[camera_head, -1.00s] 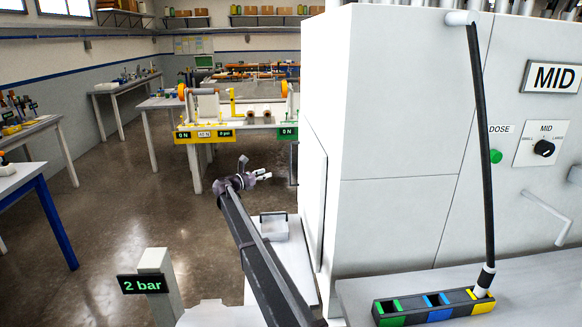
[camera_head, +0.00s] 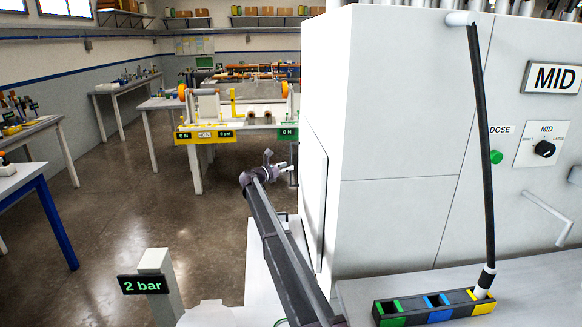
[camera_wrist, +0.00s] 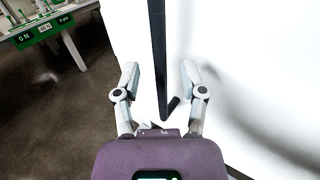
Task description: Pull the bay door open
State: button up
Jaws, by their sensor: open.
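The bay door (camera_head: 312,195) is a white panel on the left side of the big white cabinet, seen nearly edge-on in the head view. It looks closed or nearly so. A dark upright bar (camera_wrist: 157,45), which looks like its handle, runs down the middle of the wrist view in front of white surfaces. My gripper (camera_head: 287,168) is beside the door's far edge. In the wrist view my gripper (camera_wrist: 160,68) is open, one finger on each side of the bar. I see no finger closed on the bar. I cannot tell how deep the bar sits between them.
The white cabinet (camera_head: 390,120) fills the right, with a counter and a coloured block (camera_head: 435,306) in front. A post with a "2 bar" display (camera_head: 143,285) stands at lower left. A table (camera_head: 240,120) with yellow and green displays stands behind. The floor at left is clear.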

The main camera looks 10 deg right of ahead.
jog(key=shift+x, duration=1.25)
grip_shut()
